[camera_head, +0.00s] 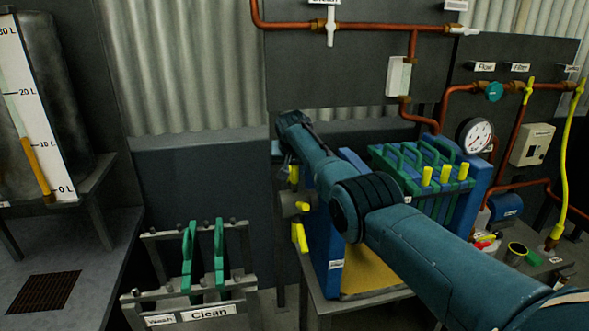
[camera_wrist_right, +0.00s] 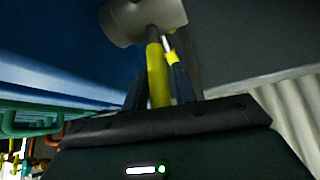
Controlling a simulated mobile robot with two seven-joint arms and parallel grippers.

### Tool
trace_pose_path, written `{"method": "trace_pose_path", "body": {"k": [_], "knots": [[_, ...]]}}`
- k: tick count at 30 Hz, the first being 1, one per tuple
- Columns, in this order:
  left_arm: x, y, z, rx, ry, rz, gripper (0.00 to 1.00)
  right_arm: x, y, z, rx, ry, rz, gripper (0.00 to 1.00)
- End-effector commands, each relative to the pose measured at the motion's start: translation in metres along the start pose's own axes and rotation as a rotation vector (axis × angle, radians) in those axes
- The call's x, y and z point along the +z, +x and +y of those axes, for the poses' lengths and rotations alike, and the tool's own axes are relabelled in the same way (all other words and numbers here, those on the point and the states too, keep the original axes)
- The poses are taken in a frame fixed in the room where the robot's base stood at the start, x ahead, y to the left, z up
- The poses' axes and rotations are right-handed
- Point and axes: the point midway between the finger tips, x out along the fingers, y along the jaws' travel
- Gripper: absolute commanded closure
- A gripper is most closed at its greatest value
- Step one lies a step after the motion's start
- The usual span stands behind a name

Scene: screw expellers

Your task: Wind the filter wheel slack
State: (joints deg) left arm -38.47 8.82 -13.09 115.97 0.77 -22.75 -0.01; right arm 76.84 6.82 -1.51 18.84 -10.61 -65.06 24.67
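The filter wheel, a grey hub (camera_head: 290,204) with several yellow spokes, sits on the left end of the blue filter press (camera_head: 330,225) in the head view. My right gripper (camera_head: 287,160) is at the wheel's upper side, partly hidden behind its own wrist. In the right wrist view the grey hub (camera_wrist_right: 145,18) is at the top. A yellow spoke (camera_wrist_right: 156,75) runs between the dark fingers of my right gripper (camera_wrist_right: 160,90), with another yellow piece (camera_wrist_right: 171,50) beside it. I cannot tell whether the fingers press on the spoke. My left gripper is not in view.
A rack labelled "Clean" (camera_head: 209,313) with two green-handled plates is at lower left. A tank with a litre scale (camera_head: 35,110) is at far left. Copper pipes and a gauge (camera_head: 475,136) are at right.

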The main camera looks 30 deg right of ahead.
Motion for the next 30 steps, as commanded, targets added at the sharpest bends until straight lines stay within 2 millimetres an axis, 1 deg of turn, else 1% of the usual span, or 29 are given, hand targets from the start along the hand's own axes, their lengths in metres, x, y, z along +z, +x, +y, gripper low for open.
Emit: {"method": "trace_pose_path", "body": {"k": [1, 4, 5, 12, 17, 25, 26, 30], "knots": [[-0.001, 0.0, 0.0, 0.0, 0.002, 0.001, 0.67, 0.001, 0.0, 0.0, 0.0, 0.001, -0.001, 0.69], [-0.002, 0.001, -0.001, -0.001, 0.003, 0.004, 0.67, 0.001, 0.001, 0.0, 0.0, 0.001, -0.003, 0.6], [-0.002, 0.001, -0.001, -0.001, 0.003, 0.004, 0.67, 0.001, 0.001, 0.0, 0.0, 0.002, -0.003, 0.6], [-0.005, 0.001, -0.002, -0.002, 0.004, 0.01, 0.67, 0.001, 0.001, 0.0, 0.0, 0.003, -0.004, 0.6], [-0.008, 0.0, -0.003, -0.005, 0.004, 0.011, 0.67, 0.0, -0.005, 0.0, 0.0, 0.003, -0.003, 0.6], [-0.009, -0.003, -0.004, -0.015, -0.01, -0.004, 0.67, 0.001, -0.028, 0.0, -0.001, 0.003, -0.003, 0.6], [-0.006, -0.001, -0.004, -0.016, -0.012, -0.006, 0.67, 0.001, -0.032, -0.001, -0.002, 0.003, -0.001, 0.6], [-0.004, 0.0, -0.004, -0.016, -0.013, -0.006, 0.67, 0.002, -0.052, 0.0, -0.002, 0.002, -0.001, 0.6]]}}
